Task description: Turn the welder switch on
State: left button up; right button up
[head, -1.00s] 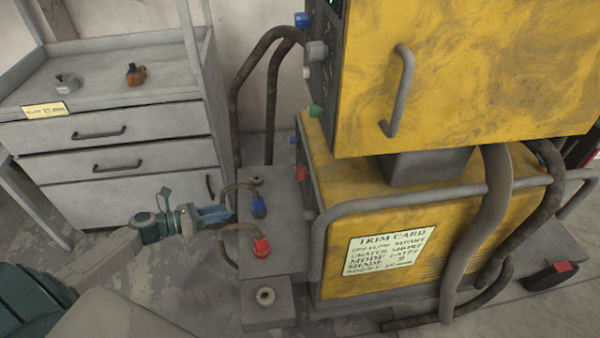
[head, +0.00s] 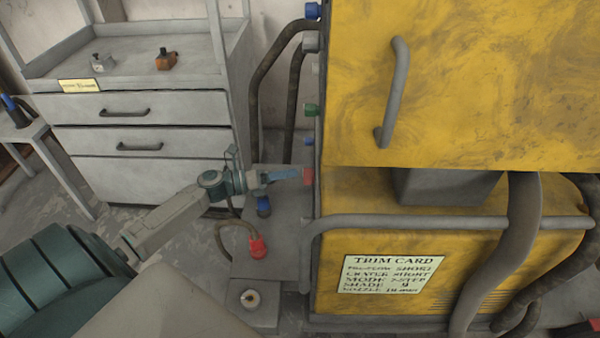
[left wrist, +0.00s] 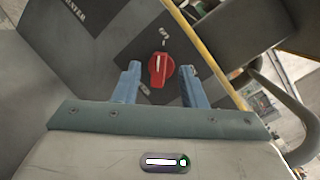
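The welder is a yellow cabinet (head: 470,90) on a yellow base, with its control panel on the left side, seen edge-on in the head view. A red rotary switch (left wrist: 161,70) with a white pointer line shows on the dark panel in the left wrist view. It also shows at the panel edge in the head view (head: 308,176). My left gripper (left wrist: 163,83) is open, with its blue fingers on either side of the red switch. I cannot tell whether they touch it. My right gripper is not in view.
Red (head: 257,247) and blue (head: 263,206) cable plugs sit on the grey ledge below my left arm. A green knob (head: 311,110) is higher on the panel. A grey rail (head: 450,222) wraps the base. A drawer cabinet (head: 140,115) stands behind at left.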

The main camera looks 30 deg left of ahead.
aim_at(309, 176)
pick_arm(q)
jog(key=shift+x, duration=2)
jog(key=shift+c, duration=0.5)
grip_shut()
